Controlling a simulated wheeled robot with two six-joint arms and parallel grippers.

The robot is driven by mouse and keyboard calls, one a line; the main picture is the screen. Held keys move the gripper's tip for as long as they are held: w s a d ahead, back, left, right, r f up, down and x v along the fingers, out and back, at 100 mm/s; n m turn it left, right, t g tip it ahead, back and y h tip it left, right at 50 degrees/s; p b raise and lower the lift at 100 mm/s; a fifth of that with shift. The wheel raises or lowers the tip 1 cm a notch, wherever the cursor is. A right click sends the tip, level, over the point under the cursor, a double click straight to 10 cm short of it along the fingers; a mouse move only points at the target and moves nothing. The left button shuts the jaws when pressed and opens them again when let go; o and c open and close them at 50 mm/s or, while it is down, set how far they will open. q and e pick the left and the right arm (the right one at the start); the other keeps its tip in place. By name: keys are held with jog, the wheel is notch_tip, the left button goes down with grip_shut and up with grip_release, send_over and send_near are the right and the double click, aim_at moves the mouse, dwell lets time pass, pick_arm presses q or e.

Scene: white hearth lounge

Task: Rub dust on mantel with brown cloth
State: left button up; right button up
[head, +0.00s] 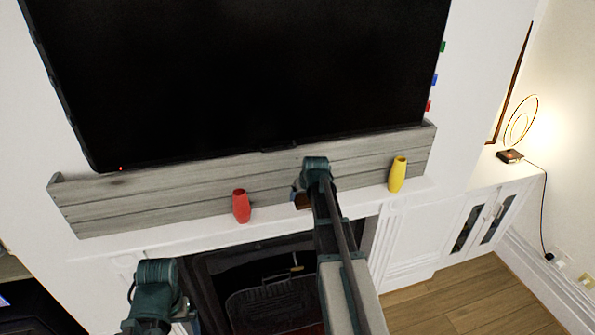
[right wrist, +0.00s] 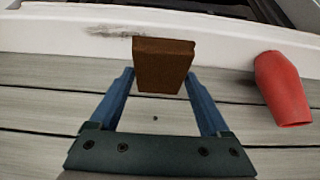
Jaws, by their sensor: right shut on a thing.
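The brown cloth (right wrist: 163,66), a block-like folded piece, is held between the blue fingers of my right gripper (right wrist: 162,88). The white mantel (head: 215,229) runs below the grey plank panel. I cannot tell whether the cloth touches the mantel. The smear is not discernible in the head view. My left arm's end (head: 157,292) is at lower left; its fingertips are hidden.
A red vase (head: 241,206) stands on the mantel left of my right gripper, also close by in the right wrist view (right wrist: 283,89). A yellow vase (head: 397,174) stands to the right. The grey panel (head: 150,196) and black television (head: 250,75) are behind.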

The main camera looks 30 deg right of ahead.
jog(key=shift+w+r, duration=0.5)
jog(key=shift+w, duration=0.25)
pick_arm(q)
jog(key=shift+w+r, duration=0.3)
jog(key=shift+r, duration=0.15)
jog(key=shift+f, duration=0.1)
pick_arm(e)
jog(key=shift+f, duration=0.15)
pick_arm(q)
notch_tip(320, 180, down, 6)
jog(key=b, duration=0.5)
jog(key=shift+b, duration=0.4)
pick_arm(e)
send_over(310, 212)
jog(key=a, duration=0.3)
jog(key=f, duration=0.4)
jog(key=w+f, duration=0.1)
jog(key=shift+a+f, duration=0.2)
jog(key=shift+f, duration=0.2)
pick_arm(q)
jog(key=shift+f+b, duration=0.9)
jog(key=shift+b, duration=0.1)
pick_arm(e)
jog(key=shift+f, duration=1)
jog(key=shift+s, duration=0.1)
jog(key=shift+d, duration=0.15)
